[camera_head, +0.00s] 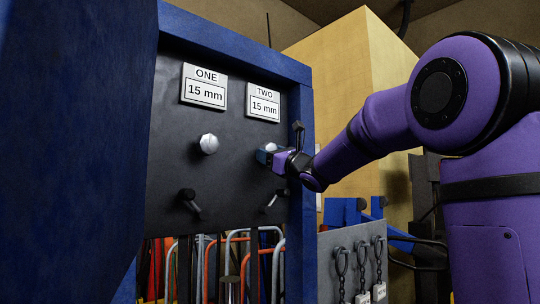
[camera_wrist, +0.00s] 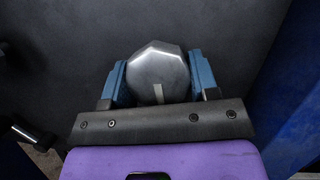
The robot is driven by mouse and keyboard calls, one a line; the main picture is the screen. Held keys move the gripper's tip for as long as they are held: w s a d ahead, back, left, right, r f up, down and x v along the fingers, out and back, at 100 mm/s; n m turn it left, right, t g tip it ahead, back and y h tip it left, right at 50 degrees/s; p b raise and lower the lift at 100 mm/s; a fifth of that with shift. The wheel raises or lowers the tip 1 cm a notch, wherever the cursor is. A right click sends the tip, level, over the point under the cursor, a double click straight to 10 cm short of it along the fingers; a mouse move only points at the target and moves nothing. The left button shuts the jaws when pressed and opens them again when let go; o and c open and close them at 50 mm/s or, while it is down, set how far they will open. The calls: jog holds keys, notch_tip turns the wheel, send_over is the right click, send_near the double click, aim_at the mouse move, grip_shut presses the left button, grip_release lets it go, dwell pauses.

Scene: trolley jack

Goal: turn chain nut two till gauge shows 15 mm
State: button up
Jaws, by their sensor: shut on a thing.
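The dark panel (camera_head: 170,145) carries two gauges. Gauge ONE (camera_head: 205,86) reads 15 mm, and gauge TWO (camera_head: 263,102) reads 15 mm. Chain nut two (camera_wrist: 158,66) is a silver faceted nut below gauge TWO; in the head view my gripper partly covers it. My gripper (camera_head: 268,154) is at this nut. In the wrist view its blue fingers (camera_wrist: 158,80) stand on both sides of the nut and are shut on it. Chain nut one (camera_head: 208,144) sits free below gauge ONE.
Black-knobbed levers (camera_head: 188,197) stick out below the nuts. A blue frame (camera_head: 240,45) surrounds the panel, with its right post close to my gripper. Tagged chains (camera_head: 361,265) hang on a grey board at lower right. A tan cabinet (camera_head: 340,65) stands behind.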

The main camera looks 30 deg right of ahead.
jog(key=o, duration=0.9)
jog(key=v, duration=1.1)
